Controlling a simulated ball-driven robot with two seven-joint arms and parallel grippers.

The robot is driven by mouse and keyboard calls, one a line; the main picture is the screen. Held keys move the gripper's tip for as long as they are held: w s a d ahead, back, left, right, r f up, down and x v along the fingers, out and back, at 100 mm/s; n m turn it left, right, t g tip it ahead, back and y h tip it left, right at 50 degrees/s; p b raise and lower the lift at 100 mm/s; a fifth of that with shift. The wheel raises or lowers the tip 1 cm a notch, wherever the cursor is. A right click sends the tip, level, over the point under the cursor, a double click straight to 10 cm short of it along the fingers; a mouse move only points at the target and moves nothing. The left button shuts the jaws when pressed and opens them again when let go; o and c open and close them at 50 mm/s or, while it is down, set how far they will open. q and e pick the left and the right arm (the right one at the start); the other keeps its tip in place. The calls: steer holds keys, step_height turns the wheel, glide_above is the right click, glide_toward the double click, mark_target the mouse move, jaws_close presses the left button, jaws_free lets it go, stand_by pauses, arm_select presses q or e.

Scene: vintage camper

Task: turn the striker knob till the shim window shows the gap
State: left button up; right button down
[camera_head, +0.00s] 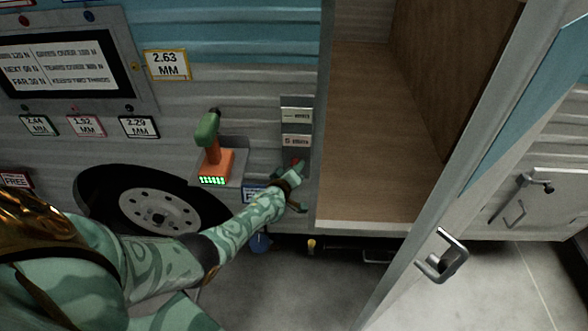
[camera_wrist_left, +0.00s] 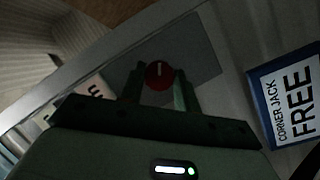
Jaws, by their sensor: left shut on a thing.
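The striker knob (camera_wrist_left: 160,74) is red with a pale line across its face. In the left wrist view it sits between the two fingers of my left gripper (camera_wrist_left: 160,92), which is shut on it. In the head view a bit of red (camera_head: 297,162) shows at the fingertips of my left gripper (camera_head: 297,170), low on a grey striker plate beside the doorway. Above it the plate carries two small label windows, an upper one (camera_head: 297,116) and a lower one (camera_head: 297,141). Their text is too small to read surely. My right gripper is out of view.
A yellow-framed card (camera_head: 167,65) reads 2.63 MM. An orange and green tool (camera_head: 213,150) stands on a bracket left of the plate. The camper door (camera_head: 470,170) stands open to the right. A blue-edged sign (camera_wrist_left: 286,97) reads CORNER JACK FREE.

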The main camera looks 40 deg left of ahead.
arm_select(q)
steer(key=shift+s+f, duration=0.1)
steer(key=shift+f, duration=0.05)
steer(key=o, duration=1)
steer(key=p+v, duration=0.8)
steer(key=v, duration=0.8)
steer(key=shift+s+d+p, duration=0.1)
steer(key=shift+d+p, duration=0.05)
steer(key=shift+p, duration=0.15)
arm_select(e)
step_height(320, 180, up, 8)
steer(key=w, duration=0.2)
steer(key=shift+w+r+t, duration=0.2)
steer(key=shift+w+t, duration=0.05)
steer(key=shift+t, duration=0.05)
